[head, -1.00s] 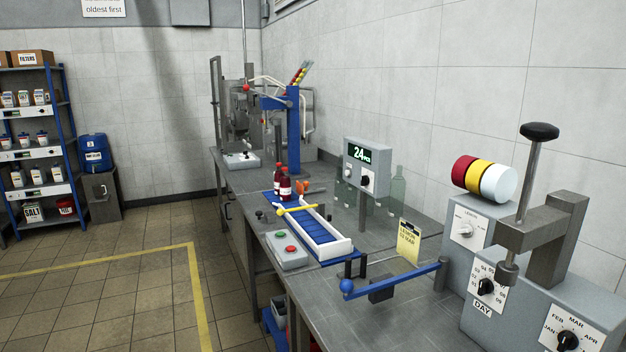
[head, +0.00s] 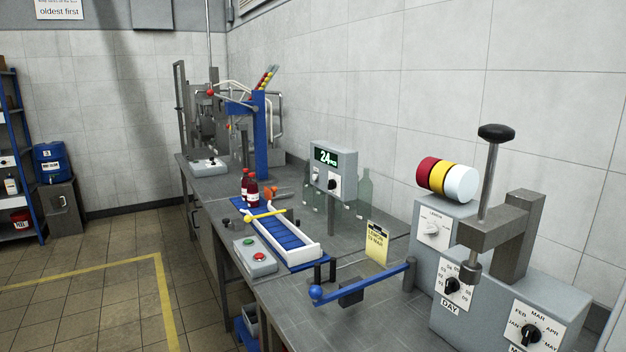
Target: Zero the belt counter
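The belt counter (head: 333,170) is a grey box on a post behind the belt, near the middle of the head view. Its dark display (head: 325,157) reads 24 in green. Below the display are a small light button and a dark knob (head: 335,184) on a white plate. The blue belt (head: 278,232) with white side rails runs in front of it, with a yellow bar (head: 266,215) across it. Red-capped dark bottles (head: 252,192) stand at its far end. Neither of my grippers shows in this view.
A grey box with green and red buttons (head: 255,257) sits left of the belt. A blue lever (head: 362,281) and a yellow note (head: 377,243) stand at the front. A large dial machine (head: 510,300) fills the right. The tiled floor (head: 100,285) at left is clear.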

